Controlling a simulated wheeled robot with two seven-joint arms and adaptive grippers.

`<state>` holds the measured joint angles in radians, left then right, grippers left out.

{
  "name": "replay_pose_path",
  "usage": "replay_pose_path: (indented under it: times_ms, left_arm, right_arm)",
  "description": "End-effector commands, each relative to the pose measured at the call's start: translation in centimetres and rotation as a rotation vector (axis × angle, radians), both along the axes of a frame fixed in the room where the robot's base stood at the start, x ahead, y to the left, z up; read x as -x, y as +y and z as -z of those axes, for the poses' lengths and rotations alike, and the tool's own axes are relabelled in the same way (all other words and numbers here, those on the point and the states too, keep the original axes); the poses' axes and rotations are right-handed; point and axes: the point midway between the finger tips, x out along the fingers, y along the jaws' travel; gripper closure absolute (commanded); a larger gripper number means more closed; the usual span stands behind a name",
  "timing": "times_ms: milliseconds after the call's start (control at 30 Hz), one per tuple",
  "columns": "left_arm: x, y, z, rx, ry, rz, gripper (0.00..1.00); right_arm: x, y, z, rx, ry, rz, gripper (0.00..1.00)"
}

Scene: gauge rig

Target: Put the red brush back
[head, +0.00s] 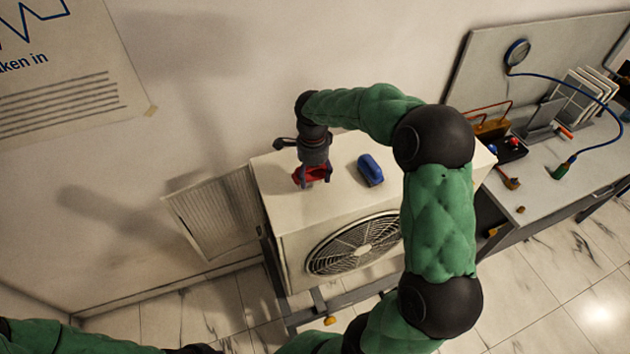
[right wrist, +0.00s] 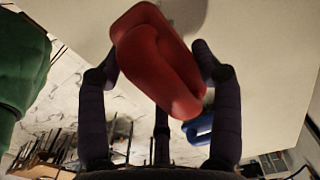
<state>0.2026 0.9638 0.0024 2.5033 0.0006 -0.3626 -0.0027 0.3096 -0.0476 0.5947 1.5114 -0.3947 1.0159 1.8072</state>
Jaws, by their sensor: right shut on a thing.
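The red brush (head: 311,174) is on top of the white box-shaped unit with a fan grille, toward its left end. My right gripper (head: 312,178) points down at it and is shut on it. In the right wrist view the red brush (right wrist: 160,60) sits between the dark fingers of my right gripper (right wrist: 160,75). I cannot tell whether the brush touches the unit's top. My left gripper does not show clearly; only part of a green arm is at the lower left of the head view.
A blue brush-like object (head: 370,170) lies on the white unit (head: 290,230), right of the red brush; it also shows in the right wrist view (right wrist: 199,128). A workbench (head: 540,185) at the right holds a gauge (head: 517,52) with a blue hose, a rack and tools. A wall stands behind.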

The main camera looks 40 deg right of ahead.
Motion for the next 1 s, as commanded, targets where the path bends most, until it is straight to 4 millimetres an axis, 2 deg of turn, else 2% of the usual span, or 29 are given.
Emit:
replay_pose_path:
  times_ms: [100,267,500,533,600,1000]
  left_arm:
    - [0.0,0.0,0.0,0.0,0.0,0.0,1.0]
    - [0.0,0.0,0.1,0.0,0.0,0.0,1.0]
    - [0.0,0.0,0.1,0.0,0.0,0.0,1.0]
    - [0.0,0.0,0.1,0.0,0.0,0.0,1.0]
    - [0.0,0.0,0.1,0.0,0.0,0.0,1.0]
    - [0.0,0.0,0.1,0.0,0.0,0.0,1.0]
  right_arm:
    - [0.1,-0.7,1.2,-0.001,0.002,0.002,0.61]
    - [0.2,-0.6,3.4,-0.001,0.003,0.0,0.61]
    - [0.2,-0.6,3.8,0.0,0.001,0.0,0.61]
    - [0.2,-0.5,3.8,-0.001,0.002,0.0,0.26]
    - [0.2,-0.5,3.8,-0.001,0.002,0.0,0.11]
    - [0.1,-0.6,3.4,0.0,0.0,0.0,0.11]
